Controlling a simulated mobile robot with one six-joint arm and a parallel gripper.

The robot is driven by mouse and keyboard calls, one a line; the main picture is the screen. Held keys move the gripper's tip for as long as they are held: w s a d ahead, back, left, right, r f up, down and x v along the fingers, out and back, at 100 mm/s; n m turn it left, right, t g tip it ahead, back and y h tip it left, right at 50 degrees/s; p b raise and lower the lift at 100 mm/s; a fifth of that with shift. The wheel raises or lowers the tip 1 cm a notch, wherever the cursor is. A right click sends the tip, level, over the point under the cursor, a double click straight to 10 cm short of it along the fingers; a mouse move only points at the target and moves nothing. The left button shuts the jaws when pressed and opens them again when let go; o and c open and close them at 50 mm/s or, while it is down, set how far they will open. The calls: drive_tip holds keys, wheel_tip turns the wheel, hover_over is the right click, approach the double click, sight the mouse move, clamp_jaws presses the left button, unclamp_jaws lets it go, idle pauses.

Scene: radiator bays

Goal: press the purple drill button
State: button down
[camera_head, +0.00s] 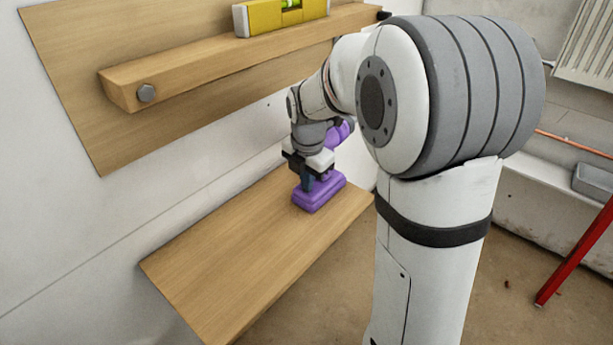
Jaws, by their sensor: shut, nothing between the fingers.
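A purple drill (321,193) stands upright on its wide base on a wooden shelf board, towards the board's right end. Part of its purple upper body (341,133) shows behind my wrist. My gripper (307,184) is shut and points down in front of the drill, close to its handle and just above the base. I cannot tell whether the fingertips touch the drill. The button is not visible; my gripper and wrist cover the drill's middle.
The wooden shelf board (220,265) is bare to the left of the drill. Above it, a wooden rail (210,66) with a bolt holds a yellow spirit level (283,15). At right are a radiator (588,45), a grey tray (594,181) and a red leg (574,255).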

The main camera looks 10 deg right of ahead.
wheel_tip(320, 180, up, 13)
drive_tip(key=s+p, duration=0.1)
drive_tip(key=p, duration=0.4)
drive_tip(key=shift+s, duration=0.25)
drive_tip(key=shift+a, duration=0.1)
drive_tip(key=s+r+m+t+p, duration=0.1)
drive_tip(key=s+r+m+p, duration=1.9)
drive_tip(key=m+p, duration=0.4)
drive_tip(key=shift+s+d+r+m+p, duration=0.2)
drive_tip(key=shift+m+p, duration=0.1)
drive_tip(key=shift+m, duration=0.3)
